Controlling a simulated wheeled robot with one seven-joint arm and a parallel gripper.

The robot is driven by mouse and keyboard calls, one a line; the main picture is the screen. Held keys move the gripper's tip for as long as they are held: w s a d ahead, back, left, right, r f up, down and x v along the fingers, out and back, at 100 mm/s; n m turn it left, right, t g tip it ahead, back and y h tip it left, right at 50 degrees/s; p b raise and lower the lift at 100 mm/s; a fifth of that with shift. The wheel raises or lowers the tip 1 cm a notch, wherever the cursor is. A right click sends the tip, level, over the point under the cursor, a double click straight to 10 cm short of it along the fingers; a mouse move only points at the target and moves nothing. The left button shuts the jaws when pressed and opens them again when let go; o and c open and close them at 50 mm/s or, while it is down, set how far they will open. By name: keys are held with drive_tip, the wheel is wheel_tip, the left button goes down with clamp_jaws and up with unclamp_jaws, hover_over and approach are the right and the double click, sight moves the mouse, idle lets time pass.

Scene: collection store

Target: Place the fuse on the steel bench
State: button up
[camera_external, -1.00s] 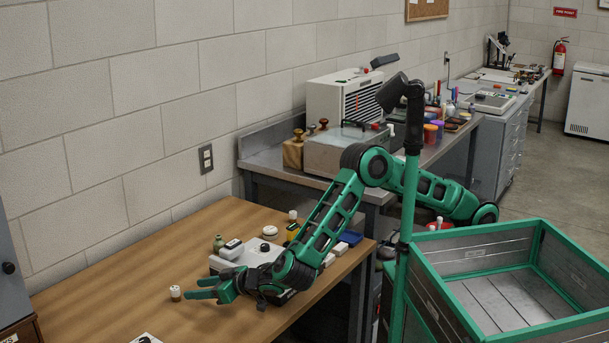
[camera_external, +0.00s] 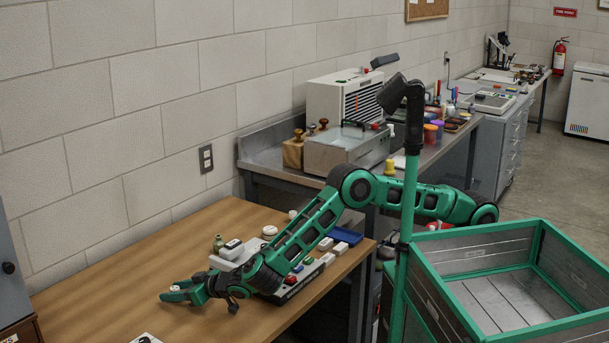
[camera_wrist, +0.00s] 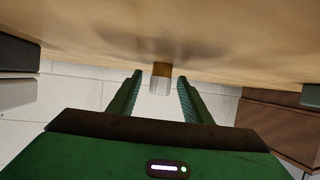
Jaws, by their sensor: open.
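The fuse (camera_external: 176,288) is a small white cylinder with a brown end, standing on the wooden table (camera_external: 120,262). In the wrist view the fuse (camera_wrist: 160,86) lies between the two green fingers, with a gap on each side. My gripper (camera_external: 170,294) is open around it, low over the table, and partly hides it in the external view. The steel bench (camera_external: 257,152) stands behind the wooden table along the wall, with a grey metal top.
A grey-white device with coloured parts (camera_external: 290,287) sits under my forearm. On the steel bench stand a large grey machine (camera_external: 340,148), wooden-handled stamps (camera_external: 293,152) and a yellow object (camera_external: 389,168).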

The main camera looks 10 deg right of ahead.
sight(175, 287)
clamp_jaws()
drive_tip(key=shift+r, duration=0.1)
wheel_tip(175, 287, up, 10)
drive_tip(key=shift+w, duration=0.1)
idle(0.4)
